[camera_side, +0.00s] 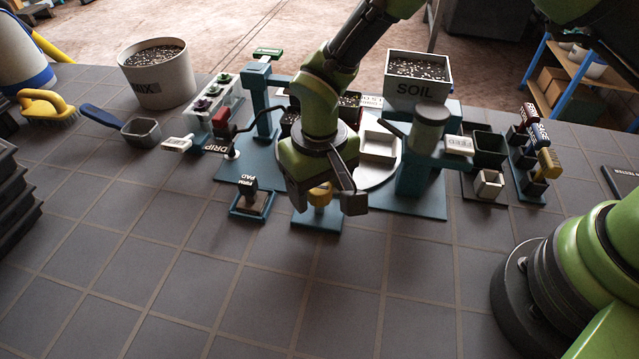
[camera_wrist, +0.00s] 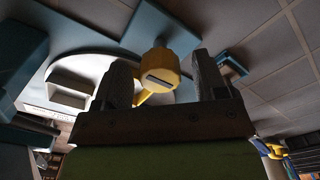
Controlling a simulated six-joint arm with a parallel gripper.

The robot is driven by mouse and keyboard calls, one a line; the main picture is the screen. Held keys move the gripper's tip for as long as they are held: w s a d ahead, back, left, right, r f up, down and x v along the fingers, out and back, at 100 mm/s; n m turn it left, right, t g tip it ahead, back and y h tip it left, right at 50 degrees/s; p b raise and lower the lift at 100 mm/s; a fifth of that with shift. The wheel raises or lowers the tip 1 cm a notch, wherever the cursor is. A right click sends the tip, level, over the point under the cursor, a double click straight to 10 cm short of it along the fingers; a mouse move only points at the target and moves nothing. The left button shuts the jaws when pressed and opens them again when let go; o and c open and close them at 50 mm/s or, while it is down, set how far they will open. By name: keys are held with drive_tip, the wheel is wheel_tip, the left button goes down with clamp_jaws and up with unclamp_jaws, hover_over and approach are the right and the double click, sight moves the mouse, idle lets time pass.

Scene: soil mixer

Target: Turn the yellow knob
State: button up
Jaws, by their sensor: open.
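The yellow knob (camera_wrist: 159,70) shows in the wrist view between the two fingers of my gripper (camera_wrist: 163,82). The jaws are open, with one finger on each side of the knob. Gaps show beside the knob in the wrist view, wider on the right. The knob belongs to a small teal base (camera_side: 317,222) on the tiled surface.
A soil bin (camera_side: 418,90) stands behind on the teal dispenser (camera_side: 420,185). A white turntable (camera_side: 378,172) lies just behind my gripper. The firm pad stand (camera_side: 249,200) is to the left. A mix bucket (camera_side: 158,88) stands far left. The tiles in front (camera_side: 230,300) are clear.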

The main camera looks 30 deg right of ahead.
wheel_tip(320, 180, up, 10)
drive_tip(key=shift+f, duration=0.1)
idle(0.4)
drive_tip(key=s+d+r+m+t+y, duration=0.1)
drive_tip(key=s+d+r, duration=0.1)
drive_tip(key=d+r, duration=0.4)
drive_tip(key=s+d+r+m+t+y, duration=0.1)
drive_tip(key=s+d+r+t, duration=0.15)
drive_tip(key=r, duration=0.45)
drive_tip(key=s+d+r+m+t, duration=0.1)
drive_tip(key=s+d+r+t, duration=0.1)
drive_tip(key=s, duration=0.4)
drive_tip(key=s+d+r+m+t, duration=0.1)
drive_tip(key=s+d+r, duration=0.1)
drive_tip(key=s+d, duration=0.3)
drive_tip(key=shift+s+d+t, duration=0.15)
drive_tip(key=shift+s+t, duration=0.2)
drive_tip(key=shift+s, duration=0.25)
